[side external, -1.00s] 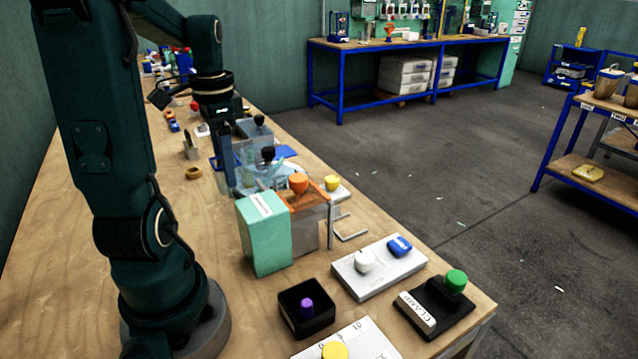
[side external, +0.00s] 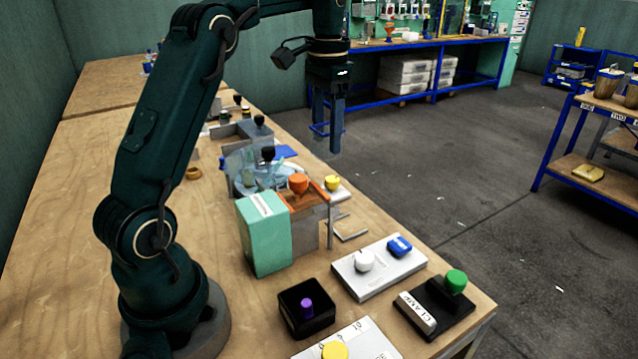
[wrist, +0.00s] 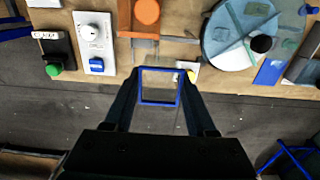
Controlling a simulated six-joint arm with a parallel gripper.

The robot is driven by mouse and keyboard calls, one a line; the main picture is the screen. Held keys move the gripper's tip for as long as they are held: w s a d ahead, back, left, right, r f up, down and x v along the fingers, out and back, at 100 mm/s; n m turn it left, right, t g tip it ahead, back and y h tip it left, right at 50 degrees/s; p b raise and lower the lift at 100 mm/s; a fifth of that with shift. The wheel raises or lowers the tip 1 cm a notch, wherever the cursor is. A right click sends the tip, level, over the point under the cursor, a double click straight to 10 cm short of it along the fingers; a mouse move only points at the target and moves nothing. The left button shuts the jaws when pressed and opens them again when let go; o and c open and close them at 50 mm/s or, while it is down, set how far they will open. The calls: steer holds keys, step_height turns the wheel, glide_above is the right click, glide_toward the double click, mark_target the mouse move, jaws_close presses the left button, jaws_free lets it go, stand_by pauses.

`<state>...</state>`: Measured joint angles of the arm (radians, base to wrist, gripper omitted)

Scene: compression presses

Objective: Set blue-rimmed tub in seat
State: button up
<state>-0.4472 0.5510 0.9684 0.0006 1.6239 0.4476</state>
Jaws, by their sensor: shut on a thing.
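The blue-rimmed tub (side external: 320,131) is held between the fingers of my gripper (side external: 327,132), which is shut on it. The tub is clear-walled and hangs in the air, beyond the bench edge in the side view. In the wrist view the square blue rim (wrist: 159,104) shows between the fingertips (wrist: 158,88), over the bench edge and dark floor. A press with an orange knob (side external: 298,183) stands on the bench, with a thin metal bracket (side external: 350,234) beside it. I cannot tell which part is the seat.
A round clear turntable (wrist: 222,45) with a black knob lies near the press.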

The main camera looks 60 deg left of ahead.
steer(key=w+d+f, duration=0.3)
steer(key=f, duration=0.5)
steer(key=shift+d, duration=0.3)
steer(key=shift+f, duration=0.2)
steer(key=shift+f, duration=2.85)
steer(key=shift+f, duration=0.75)
steer(key=o, duration=1.4)
